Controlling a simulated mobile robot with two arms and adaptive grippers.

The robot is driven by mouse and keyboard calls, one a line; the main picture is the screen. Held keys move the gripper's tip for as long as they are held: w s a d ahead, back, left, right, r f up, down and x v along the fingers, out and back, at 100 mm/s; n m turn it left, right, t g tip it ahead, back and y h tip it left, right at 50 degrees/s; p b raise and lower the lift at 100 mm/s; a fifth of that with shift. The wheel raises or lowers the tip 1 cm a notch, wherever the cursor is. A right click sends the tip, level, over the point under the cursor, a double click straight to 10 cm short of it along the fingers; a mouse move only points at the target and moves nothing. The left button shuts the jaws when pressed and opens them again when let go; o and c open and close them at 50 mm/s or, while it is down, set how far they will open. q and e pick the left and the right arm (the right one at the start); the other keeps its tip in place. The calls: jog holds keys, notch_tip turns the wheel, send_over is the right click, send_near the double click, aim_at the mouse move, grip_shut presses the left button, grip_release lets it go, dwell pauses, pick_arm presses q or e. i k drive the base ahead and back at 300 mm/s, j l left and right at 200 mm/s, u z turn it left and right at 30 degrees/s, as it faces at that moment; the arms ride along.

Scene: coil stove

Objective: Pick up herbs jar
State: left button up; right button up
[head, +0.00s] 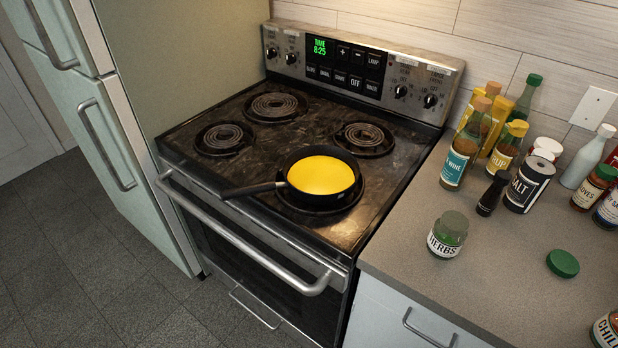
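The herbs jar (447,236) stands upright on the counter, just right of the stove. It is a small glass jar with a white "HERBS" label and green contents showing at the top. A round green lid (563,263) lies on the counter to its right, apart from the jar. Neither of my grippers shows in the head view.
A black pan (321,203) with yellow contents sits on the stove's front right burner, handle pointing left. Behind the jar stand a wine bottle (455,165), a salt container (529,184) and a dark grinder (492,194). A chili jar (606,330) stands at the lower right. The counter around the herbs jar is clear.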

aim_at(448, 234)
jog(key=j, duration=0.5)
jog(key=k+j+z, duration=0.1)
jog(key=j, duration=0.35)
jog(key=k+j, duration=0.1)
jog(key=j, duration=0.4)
jog(key=k+j+z, duration=0.1)
jog(key=j, duration=0.35)
jog(key=k+j, duration=0.1)
jog(key=j, duration=0.4)
